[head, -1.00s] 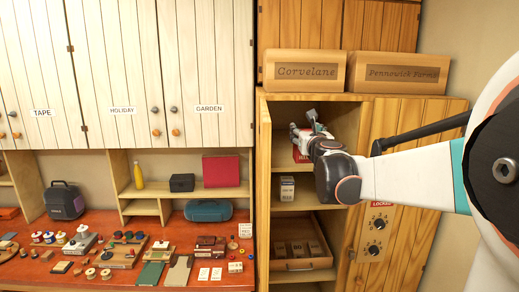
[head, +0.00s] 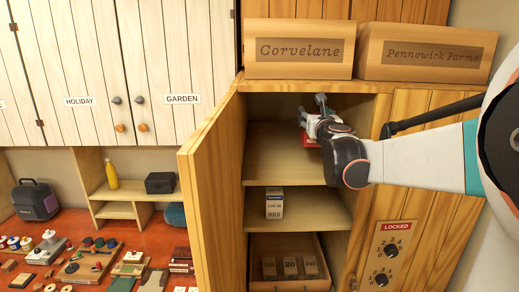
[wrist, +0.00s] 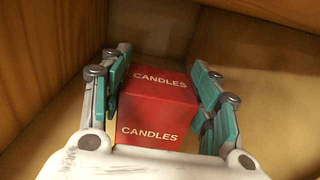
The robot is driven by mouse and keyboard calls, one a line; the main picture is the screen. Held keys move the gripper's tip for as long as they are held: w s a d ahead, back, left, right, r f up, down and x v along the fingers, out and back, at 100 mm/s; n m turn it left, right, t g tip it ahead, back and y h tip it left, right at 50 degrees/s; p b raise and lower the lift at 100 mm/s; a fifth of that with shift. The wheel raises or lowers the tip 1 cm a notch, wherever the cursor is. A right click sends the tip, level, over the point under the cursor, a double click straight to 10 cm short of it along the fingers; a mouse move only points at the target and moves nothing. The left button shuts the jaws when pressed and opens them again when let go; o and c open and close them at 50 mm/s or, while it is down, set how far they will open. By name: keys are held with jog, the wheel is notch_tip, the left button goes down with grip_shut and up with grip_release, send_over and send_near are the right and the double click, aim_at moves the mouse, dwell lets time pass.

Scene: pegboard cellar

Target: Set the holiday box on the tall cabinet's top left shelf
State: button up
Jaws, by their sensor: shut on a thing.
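A red box with "CANDLES" on it (wrist: 158,100) sits between the two fingers of my gripper (wrist: 162,78) in the wrist view. The fingers are shut on its left and right sides. In the head view my gripper (head: 316,114) is inside the upper left compartment of the tall wooden cabinet (head: 222,140). The red box (head: 310,141) shows only partly there, behind my gripper and wrist. It is over the top left shelf (head: 275,163); I cannot tell whether it touches the board. No label reading "holiday" shows on the box.
A small white labelled carton (head: 274,203) stands on the shelf below. A wooden drawer (head: 290,285) with numbered items is lower. The right door (head: 440,160) is shut, with a LOCKED dial panel (head: 392,250). Corvelane (head: 300,50) and Pennowick Farms (head: 428,53) crates stand on top.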

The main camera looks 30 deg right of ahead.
aim_at(312, 143)
notch_tip(312, 143, down, 6)
jog(key=b, duration=0.3)
jog(key=shift+r, duration=0.15)
jog(key=shift+w+d+f+b, duration=0.1)
jog(key=shift+f+b, duration=0.45)
jog(key=shift+f, duration=0.05)
jog(key=shift+f+b, duration=0.8)
jog(key=shift+f, duration=0.5)
jog(key=shift+f, duration=0.1)
jog(key=o, duration=1.1)
jog(key=shift+o, duration=0.2)
